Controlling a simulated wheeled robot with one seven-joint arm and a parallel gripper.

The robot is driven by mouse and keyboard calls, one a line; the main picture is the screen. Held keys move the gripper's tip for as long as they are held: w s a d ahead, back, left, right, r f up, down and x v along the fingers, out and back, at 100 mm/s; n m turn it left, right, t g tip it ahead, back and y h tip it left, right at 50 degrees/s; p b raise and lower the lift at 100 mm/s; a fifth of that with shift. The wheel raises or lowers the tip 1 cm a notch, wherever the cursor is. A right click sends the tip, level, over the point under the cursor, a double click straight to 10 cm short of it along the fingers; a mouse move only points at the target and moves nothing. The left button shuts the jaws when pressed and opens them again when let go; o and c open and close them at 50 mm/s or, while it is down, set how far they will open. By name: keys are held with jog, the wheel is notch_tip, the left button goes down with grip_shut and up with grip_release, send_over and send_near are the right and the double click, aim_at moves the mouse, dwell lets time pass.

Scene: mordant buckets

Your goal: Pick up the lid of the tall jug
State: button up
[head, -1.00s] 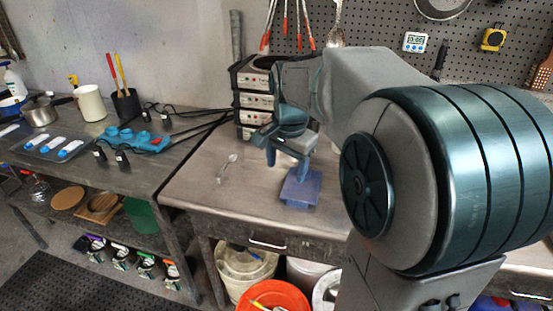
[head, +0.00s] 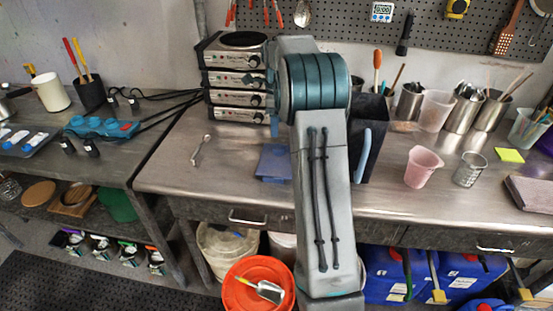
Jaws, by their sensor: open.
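A dark, tall container (head: 379,118) stands on the steel bench just right of my arm, with a blue-grey upright handle-like part (head: 363,153) on its front. It may be the tall jug, but my arm covers its left side. I cannot make out a lid on it. A flat blue square piece (head: 272,163) lies on the bench left of my arm; I cannot tell whether it is a lid. My arm stands upright in the middle of the head view, and my gripper is hidden behind it.
A stack of silver hotplates (head: 234,85) stands left of my arm. A pink beaker (head: 423,167), a perforated metal cup (head: 469,169) and several tool-filled cups stand to the right. A spoon (head: 201,150) lies at left. The bench's front strip is mostly clear.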

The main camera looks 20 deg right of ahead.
send_over(279, 146)
jog(key=f, duration=0.4)
jog(key=shift+a, duration=0.35)
jog(key=f, duration=0.1)
jog(key=f+p, duration=0.1)
jog(key=f, duration=0.2)
jog(key=shift+d+f, duration=0.2)
jog(key=shift+d, duration=0.15)
jog(key=shift+f, duration=0.4)
jog(key=shift+c, duration=0.3)
jog(key=c, duration=1)
